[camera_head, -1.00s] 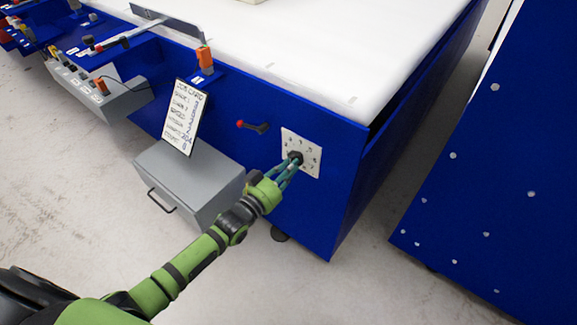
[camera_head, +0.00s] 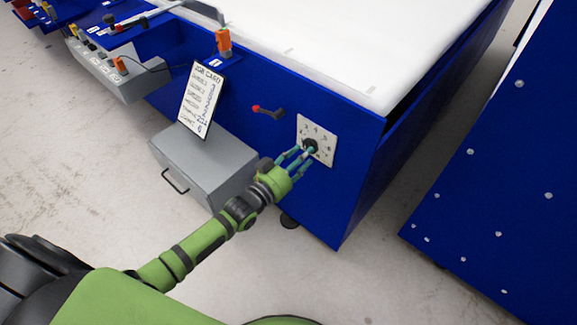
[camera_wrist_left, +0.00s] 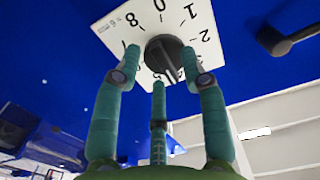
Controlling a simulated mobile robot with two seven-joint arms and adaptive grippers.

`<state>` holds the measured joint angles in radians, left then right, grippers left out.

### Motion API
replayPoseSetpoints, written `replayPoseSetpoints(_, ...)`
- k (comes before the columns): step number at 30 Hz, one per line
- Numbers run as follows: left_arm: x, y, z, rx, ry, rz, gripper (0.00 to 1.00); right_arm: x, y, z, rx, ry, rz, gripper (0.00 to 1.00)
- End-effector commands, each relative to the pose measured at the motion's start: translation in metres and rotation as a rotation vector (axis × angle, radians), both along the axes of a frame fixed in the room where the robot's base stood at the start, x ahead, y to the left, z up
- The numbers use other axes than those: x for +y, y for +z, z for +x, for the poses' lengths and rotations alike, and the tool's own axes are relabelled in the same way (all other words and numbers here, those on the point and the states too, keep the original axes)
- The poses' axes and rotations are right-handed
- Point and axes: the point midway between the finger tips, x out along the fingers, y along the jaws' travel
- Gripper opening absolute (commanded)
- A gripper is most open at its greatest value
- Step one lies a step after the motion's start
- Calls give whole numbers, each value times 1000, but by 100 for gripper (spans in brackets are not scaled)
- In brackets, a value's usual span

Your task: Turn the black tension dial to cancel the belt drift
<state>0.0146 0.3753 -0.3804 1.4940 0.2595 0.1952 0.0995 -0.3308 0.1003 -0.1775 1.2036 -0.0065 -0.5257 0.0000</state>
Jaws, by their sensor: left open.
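The black tension dial (camera_wrist_left: 168,58) sits at the middle of a white numbered plate (camera_wrist_left: 202,22) on the blue side of the machine. In the head view the dial (camera_head: 310,146) and its plate (camera_head: 318,128) are near the machine's corner. My left gripper (camera_head: 300,154) is open, with its teal fingers pointing at the dial. In the left wrist view the gripper (camera_wrist_left: 160,80) has two fingers on either side of the dial and a third below it. I cannot tell whether the fingertips touch the dial. My right gripper is not in view.
A red-tipped lever (camera_head: 268,112) sticks out left of the plate. A job card (camera_head: 200,98) stands above a grey drawer box (camera_head: 205,165). The white belt surface (camera_head: 350,45) lies above. Another blue panel (camera_head: 495,170) stands to the right, with floor between.

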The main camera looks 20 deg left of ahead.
Motion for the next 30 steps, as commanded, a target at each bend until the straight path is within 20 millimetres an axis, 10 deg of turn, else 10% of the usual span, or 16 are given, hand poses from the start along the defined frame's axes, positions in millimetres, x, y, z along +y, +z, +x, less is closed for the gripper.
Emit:
replayPoseSetpoints(15, 33, -1, -92, 3, -1, 2, 42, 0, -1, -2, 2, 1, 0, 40)
replayPoseSetpoints(30, 38, 1, -105, 0, -1, 1, 42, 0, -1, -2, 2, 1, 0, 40)
